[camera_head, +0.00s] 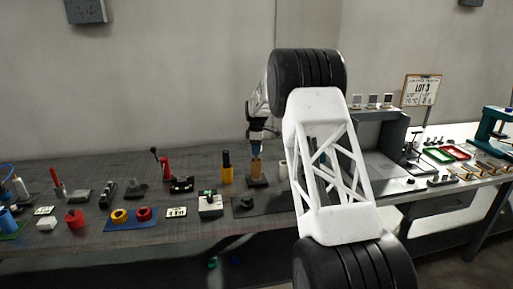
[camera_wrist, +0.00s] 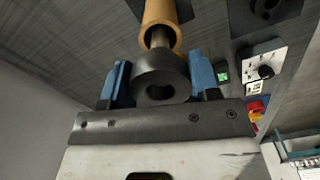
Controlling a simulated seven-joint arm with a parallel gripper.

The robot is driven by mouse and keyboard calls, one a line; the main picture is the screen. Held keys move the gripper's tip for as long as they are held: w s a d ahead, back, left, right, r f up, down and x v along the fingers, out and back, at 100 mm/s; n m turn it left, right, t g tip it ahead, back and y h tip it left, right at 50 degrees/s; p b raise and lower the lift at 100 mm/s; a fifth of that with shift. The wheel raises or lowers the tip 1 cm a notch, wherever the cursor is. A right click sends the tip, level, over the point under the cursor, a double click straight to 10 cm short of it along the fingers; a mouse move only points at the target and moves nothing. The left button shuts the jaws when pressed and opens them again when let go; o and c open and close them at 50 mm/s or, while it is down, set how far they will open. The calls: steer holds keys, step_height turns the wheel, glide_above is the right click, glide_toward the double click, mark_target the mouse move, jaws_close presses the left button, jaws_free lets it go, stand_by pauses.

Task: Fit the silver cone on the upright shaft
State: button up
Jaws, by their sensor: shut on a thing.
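My gripper (camera_wrist: 159,68) is shut on a dark grey, round piece with a hole in its end (camera_wrist: 162,80), probably the task's cone; it looks dark rather than silver. The blue fingers press on its two sides. Just past it in the wrist view is a tan hollow roll (camera_wrist: 160,12) with the shaft (camera_wrist: 178,43) showing at its mouth. I cannot tell whether the held piece touches the shaft.
A switch box (camera_head: 210,206) and a dark mat (camera_head: 268,205) lie in front. More tools and parts line the bench to the left. A grey open-fronted box (camera_head: 380,140) stands right.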

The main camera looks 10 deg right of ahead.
steer(key=shift+f, duration=2.05)
steer(key=o, duration=1.2)
steer(key=shift+c, duration=0.2)
steer(key=shift+f, duration=0.1)
steer(key=shift+r, duration=4.05)
